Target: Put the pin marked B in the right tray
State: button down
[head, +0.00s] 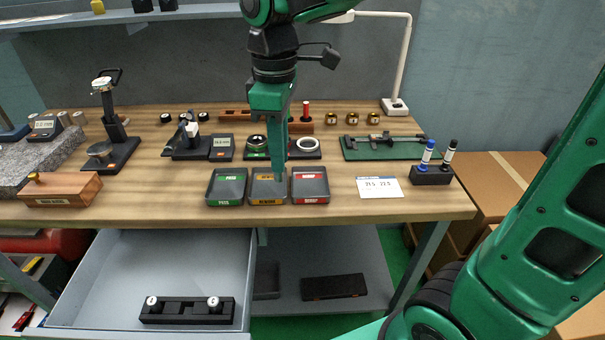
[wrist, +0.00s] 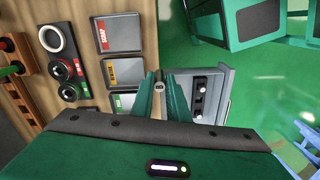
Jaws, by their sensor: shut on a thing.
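In the head view the fingertips overlap the right side of the middle tray. Three dark trays stand at the bench's front: left tray with green PASS labels (head: 226,203), middle tray with yellow labels (head: 268,202), right tray with red labels (head: 310,201). No pin shows in them. In the open drawer, a black pin block (head: 184,311) holds a white-topped pin at each end.
The open drawer (head: 95,290) juts out below the bench's front left. Gauge rings (head: 306,146) stand behind the trays. A white card (head: 380,187) and a marker holder (head: 432,176) stand to their right. A wooden box (head: 60,190) sits at the left.

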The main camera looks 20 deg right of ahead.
jog(key=shift+w+d, duration=0.1)
jog(key=shift+w, duration=0.25)
jog(key=shift+w+d+f, duration=1.15)
jog(key=shift+d+f, duration=0.45)
jog(key=shift+f, duration=0.25)
jog(key=shift+w+d+f, duration=1.15)
jog(key=shift+d+f, duration=0.4)
jog(key=shift+f, duration=0.3)
jog(key=shift+w+d+f, duration=1.15)
jog(key=shift+d+f, duration=0.45)
jog(key=shift+f, duration=0.25)
jog(key=c, duration=1.7)
grip_release()
jog(key=shift+f, duration=0.1)
